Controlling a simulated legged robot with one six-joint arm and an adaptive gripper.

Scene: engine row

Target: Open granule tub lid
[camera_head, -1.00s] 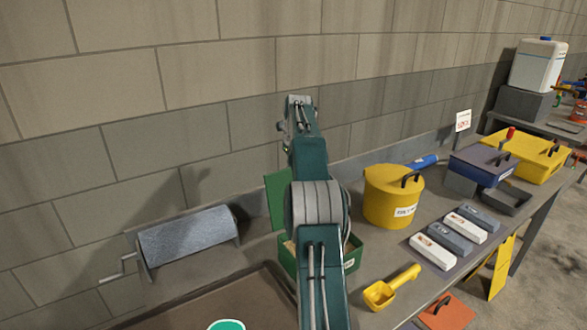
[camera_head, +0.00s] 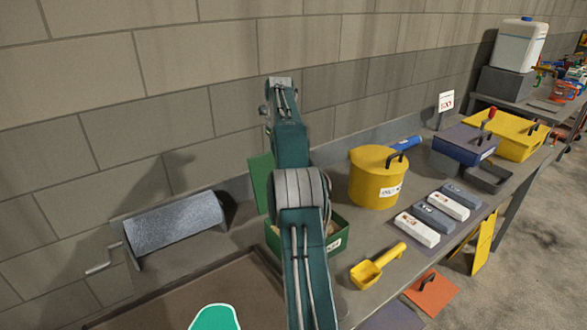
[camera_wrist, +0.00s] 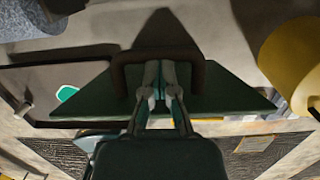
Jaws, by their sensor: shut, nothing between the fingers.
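A green box (camera_head: 338,242) stands on the bench, partly hidden behind my arm; it has a white label I cannot read and pale contents. Its green lid (camera_head: 261,180) stands up at the back, raised off the opening. In the wrist view a dark green panel (camera_wrist: 222,90), which looks like this lid, lies across the middle with a dark brown bar handle (camera_wrist: 203,76). My gripper (camera_wrist: 161,68) is shut and empty, its fingertips at the handle's opening; I cannot tell if they touch it. In the head view my arm hides the gripper.
A yellow round tub (camera_head: 375,180) with a closed lid stands right of the box. A yellow scoop (camera_head: 376,267), white and grey blocks (camera_head: 416,230) and a blue box (camera_head: 464,147) lie further right. A grey roller with a crank (camera_head: 172,226) stands left. A wall rises close behind.

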